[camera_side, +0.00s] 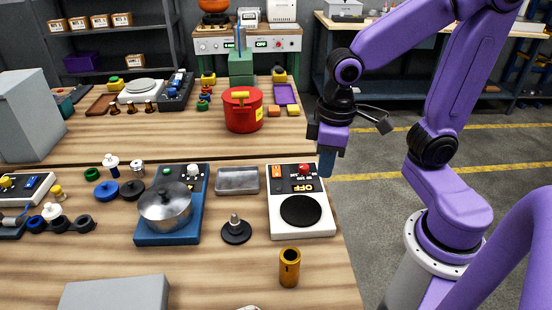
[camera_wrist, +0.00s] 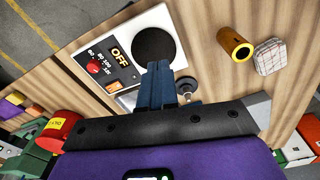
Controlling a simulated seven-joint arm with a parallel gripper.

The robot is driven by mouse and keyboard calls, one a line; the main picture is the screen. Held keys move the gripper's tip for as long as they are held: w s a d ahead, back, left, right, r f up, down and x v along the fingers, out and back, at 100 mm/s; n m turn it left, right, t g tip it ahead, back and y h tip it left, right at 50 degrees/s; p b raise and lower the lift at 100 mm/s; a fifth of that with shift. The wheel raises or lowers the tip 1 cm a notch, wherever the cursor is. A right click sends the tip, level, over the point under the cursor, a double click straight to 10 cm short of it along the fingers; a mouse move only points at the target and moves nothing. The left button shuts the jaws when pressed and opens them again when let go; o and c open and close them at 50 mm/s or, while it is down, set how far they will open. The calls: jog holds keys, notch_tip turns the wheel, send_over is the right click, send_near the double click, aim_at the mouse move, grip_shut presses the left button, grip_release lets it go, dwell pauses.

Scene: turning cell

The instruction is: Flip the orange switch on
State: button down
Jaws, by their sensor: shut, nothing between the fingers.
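A white hotplate unit (camera_side: 285,222) with a round black plate stands at the table's right edge. Its dark panel carries the orange switch (camera_side: 276,172), a red knob (camera_side: 304,169) and a label reading OFF. In the wrist view the orange switch (camera_wrist: 114,86) lies left of my fingers, near the OFF label (camera_wrist: 121,56) and the red knob (camera_wrist: 94,67). My gripper (camera_side: 326,174) is shut and empty, pointing down at the right of the panel, apart from the switch. Its blue fingers (camera_wrist: 160,68) show together in the wrist view.
A blue hotplate (camera_side: 152,238) with a steel pot (camera_side: 166,206) stands to the left. Near the unit are a metal tray (camera_side: 237,181), a black cone-shaped piece (camera_side: 236,231) and a brass cylinder (camera_side: 289,267). A red pot (camera_side: 240,115) stands behind. Open floor lies to the right.

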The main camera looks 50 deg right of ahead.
jog(key=w+d+m, duration=0.2)
jog(key=w+m, duration=0.6)
jog(key=w, duration=0.3)
jog(key=r+m+h, duration=0.1)
jog(key=m, duration=0.6)
send_over(276, 166)
jog(key=s+a, duration=0.2)
jog(key=shift+w+d, duration=0.2)
jog(key=f, duration=0.9)
jog(key=w+d+f, duration=0.1)
jog(key=f, duration=0.4)
jog(key=shift+w+d, duration=0.1)
